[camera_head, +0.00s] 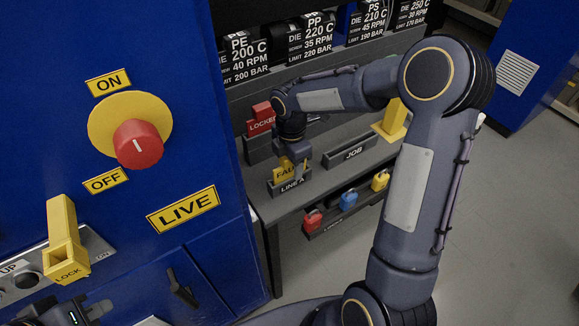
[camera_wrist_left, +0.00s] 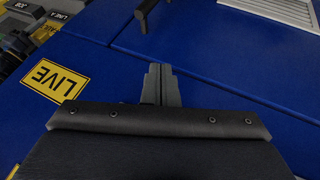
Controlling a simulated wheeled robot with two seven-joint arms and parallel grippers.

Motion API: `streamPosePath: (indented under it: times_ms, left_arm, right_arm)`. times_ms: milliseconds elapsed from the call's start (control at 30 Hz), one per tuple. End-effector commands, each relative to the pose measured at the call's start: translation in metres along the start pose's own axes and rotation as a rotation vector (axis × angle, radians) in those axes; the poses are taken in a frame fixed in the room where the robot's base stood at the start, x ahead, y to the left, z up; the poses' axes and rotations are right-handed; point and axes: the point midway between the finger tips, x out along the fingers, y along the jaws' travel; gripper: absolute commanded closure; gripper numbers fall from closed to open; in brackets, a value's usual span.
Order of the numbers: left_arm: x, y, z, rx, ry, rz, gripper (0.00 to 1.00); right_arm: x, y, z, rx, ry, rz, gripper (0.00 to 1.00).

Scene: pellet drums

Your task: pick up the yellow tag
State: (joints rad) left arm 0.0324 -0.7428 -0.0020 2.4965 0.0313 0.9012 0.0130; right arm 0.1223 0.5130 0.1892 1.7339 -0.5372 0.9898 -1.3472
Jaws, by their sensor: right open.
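A yellow tag lettered "FAUL…" (camera_head: 281,173) stands in the dark holder marked LINE A (camera_head: 289,187) on the grey bench. My right gripper (camera_head: 297,165) points down at it from above, open, and covers its right part. I cannot tell whether its fingers are around the tag or only in front of it. My left gripper (camera_head: 82,314) is low at the left edge of the head view. In the left wrist view its fingers (camera_wrist_left: 161,85) are together with nothing between them, in front of the blue cabinet.
A red LOCKED tag (camera_head: 261,122) stands behind the yellow tag. A JOB holder (camera_head: 352,152) and another yellow piece (camera_head: 394,119) are to the right. Small padlocks (camera_head: 348,200) sit on a lower shelf. The blue cabinet (camera_head: 215,130) with its red knob (camera_head: 138,144) fills the left.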

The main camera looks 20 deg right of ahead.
Motion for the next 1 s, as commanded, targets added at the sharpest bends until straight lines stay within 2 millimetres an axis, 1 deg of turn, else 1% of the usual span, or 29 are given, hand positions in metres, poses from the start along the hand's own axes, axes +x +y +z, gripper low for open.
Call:
streamPosePath:
  times_ms: [133, 500, 767, 867, 1000]
  left_arm:
    - [0.0, 0.0, 0.0, 0.0, 0.0, 0.0, 1.0]
    - [0.0, 0.0, 0.0, 0.0, 0.0, 0.0, 1.0]
    - [0.0, 0.0, 0.0, 0.0, 0.0, 0.0, 1.0]
    - [0.002, -0.001, 0.001, 0.0, 0.0, 0.0, 1.0]
    - [0.004, -0.002, 0.002, 0.0, 0.0, 0.0, 1.0]
  right_arm:
    - [0.0, 0.0, 0.0, 0.001, 0.0, 0.0, 0.49]
    - [0.0, 0.0, 0.0, 0.0, 0.0, 0.0, 0.98]
    - [-0.003, 0.0, 0.0, 0.0, 0.0, 0.002, 0.99]
    - [-0.013, 0.001, 0.0, 0.001, -0.001, 0.003, 0.99]
    - [-0.04, 0.001, 0.0, 0.001, -0.001, 0.008, 0.99]
